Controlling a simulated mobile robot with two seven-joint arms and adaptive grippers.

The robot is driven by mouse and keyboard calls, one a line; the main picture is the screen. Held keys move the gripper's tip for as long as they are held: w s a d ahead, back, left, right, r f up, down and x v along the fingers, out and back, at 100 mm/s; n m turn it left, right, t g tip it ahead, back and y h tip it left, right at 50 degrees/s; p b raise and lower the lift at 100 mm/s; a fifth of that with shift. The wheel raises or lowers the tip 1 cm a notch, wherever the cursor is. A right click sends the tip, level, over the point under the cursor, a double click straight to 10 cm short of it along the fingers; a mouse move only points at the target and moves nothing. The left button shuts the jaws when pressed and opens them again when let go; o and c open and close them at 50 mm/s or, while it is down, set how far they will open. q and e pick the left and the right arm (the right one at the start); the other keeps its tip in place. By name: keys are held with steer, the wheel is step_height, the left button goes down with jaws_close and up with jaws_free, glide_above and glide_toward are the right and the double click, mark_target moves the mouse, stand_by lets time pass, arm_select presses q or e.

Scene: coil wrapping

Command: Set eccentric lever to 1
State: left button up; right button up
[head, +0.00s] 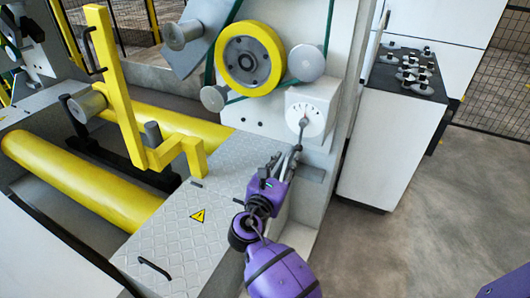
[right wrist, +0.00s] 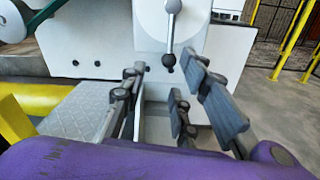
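The eccentric lever (head: 303,128) is a small grey lever on a white dial (head: 314,113) on the machine's front. The lever points down, and its dark ball end (right wrist: 168,61) shows in the right wrist view. The dial's numbers are too small to read. My right gripper (head: 285,158) is just below the lever in the head view. In the right wrist view my right gripper (right wrist: 166,75) is open, with fingers spread on either side of the ball end and nothing held. I cannot tell whether a finger touches the lever. My left gripper is out of view.
A yellow wheel (head: 270,59) with green belt and grey rollers sits above the dial. A yellow bracket (head: 128,105) and yellow rollers (head: 75,180) are left. A tread-plate step (head: 175,235) lies below. A white cabinet (head: 385,145) with dark parts on top stands right; open floor lies in front.

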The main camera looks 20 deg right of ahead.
mark_target(299, 146)
steer(key=shift+n+g+h, duration=0.3)
steer(key=shift+n+h, duration=0.1)
steer(key=shift+n, duration=0.3)
steer(key=x, duration=0.5)
steer(key=s+x, duration=0.1)
steer(key=x, duration=0.2)
steer(key=shift+w+d+r+b, duration=0.1)
steer(key=shift+d+r+b, duration=0.05)
steer(key=shift+d+b, duration=0.3)
jaws_close()
